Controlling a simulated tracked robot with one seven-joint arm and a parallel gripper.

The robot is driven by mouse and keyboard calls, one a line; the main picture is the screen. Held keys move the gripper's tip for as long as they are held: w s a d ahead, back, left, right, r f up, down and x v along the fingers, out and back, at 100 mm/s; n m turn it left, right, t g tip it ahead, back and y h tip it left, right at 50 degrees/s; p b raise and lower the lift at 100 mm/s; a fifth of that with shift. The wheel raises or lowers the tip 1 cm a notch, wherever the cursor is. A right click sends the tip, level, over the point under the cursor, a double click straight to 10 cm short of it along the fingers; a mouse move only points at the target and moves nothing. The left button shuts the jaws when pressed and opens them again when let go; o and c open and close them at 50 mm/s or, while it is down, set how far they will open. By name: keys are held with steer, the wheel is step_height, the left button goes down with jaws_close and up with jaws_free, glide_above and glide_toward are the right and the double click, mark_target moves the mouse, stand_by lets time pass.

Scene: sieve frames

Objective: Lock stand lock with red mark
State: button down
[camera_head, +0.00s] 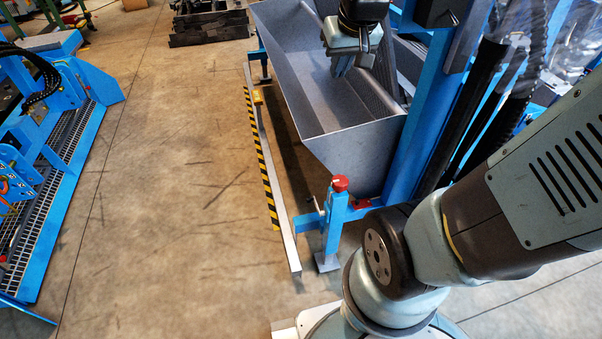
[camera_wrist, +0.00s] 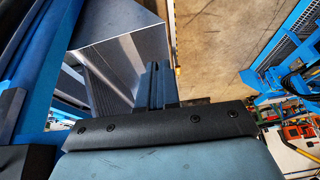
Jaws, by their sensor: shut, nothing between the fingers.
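A stand with a round red cap (camera_head: 340,184) on top of a short blue post (camera_head: 335,225) is at the lower middle of the head view. A small red piece (camera_head: 360,203) sits just right of the post. I cannot tell which of these red parts is the lock's mark, or whether the lock is engaged. My gripper (camera_head: 340,70) is over the grey metal trough, far up from the red cap and apart from it. Its fingers also show in the wrist view (camera_wrist: 155,84), together and empty. The red cap is not visible in the wrist view.
The grey trough (camera_head: 350,142) stands left of a tall blue column (camera_head: 417,130). A low rail with yellow-black stripes (camera_head: 263,160) runs along its left side. Blue machinery (camera_head: 60,140) stands at far left. The concrete floor (camera_head: 180,180) between is clear.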

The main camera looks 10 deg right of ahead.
steer(key=w+f, duration=0.7)
steer(key=f, duration=0.1)
steer(key=g, duration=0.2)
glide_above(308, 198)
step_height(308, 198, down, 23)
step_height(308, 198, down, 14)
steer(key=s, duration=0.1)
steer(key=shift+s+f+g, duration=0.25)
steer(key=shift+g, duration=0.05)
steer(key=x, duration=0.8)
steer(key=s+x, duration=0.1)
steer(key=x, duration=0.3)
steer(key=shift+f, duration=0.15)
steer(key=shift+x, duration=0.8)
